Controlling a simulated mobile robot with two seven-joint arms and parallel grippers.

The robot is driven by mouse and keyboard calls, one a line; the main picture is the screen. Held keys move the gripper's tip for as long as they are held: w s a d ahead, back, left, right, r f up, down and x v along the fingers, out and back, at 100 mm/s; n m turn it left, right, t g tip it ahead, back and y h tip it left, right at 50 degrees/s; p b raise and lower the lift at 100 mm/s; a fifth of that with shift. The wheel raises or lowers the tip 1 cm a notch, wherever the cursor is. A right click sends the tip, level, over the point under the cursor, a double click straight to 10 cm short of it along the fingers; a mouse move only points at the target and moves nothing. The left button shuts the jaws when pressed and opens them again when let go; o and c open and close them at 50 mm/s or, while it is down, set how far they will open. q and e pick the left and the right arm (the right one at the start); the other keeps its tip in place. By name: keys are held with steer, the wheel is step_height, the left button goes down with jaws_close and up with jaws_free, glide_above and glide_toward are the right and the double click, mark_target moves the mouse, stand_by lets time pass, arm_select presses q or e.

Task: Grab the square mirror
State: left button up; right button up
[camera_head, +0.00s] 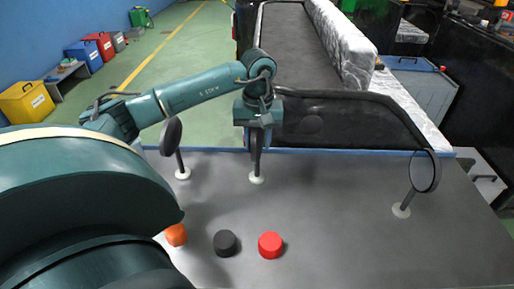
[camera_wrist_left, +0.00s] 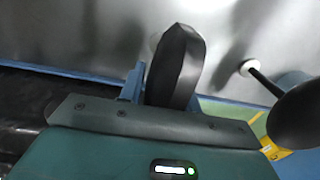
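A dark mirror on a short stem (camera_head: 256,160) stands in the middle of the grey tabletop, seen nearly edge-on. Its angular dark head (camera_wrist_left: 178,65) shows in the left wrist view. My left gripper (camera_head: 257,128) reaches down over it from above, and the mirror head sits between its two blue fingers. Whether both fingers press on it cannot be told. Another mirror with a rounded head (camera_head: 171,136) stands to the left; it is also at the right of the left wrist view (camera_wrist_left: 302,115). A round mirror (camera_head: 424,171) stands at the right. My right gripper is out of view.
An orange piece (camera_head: 176,235), a black disc (camera_head: 225,243) and a red disc (camera_head: 270,245) lie on the near part of the table (camera_head: 330,220). A rickshaw bed (camera_head: 290,45) is behind. The table between the middle and right mirrors is clear.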

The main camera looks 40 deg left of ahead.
arm_select(q)
jaws_close()
stand_by(0.4)
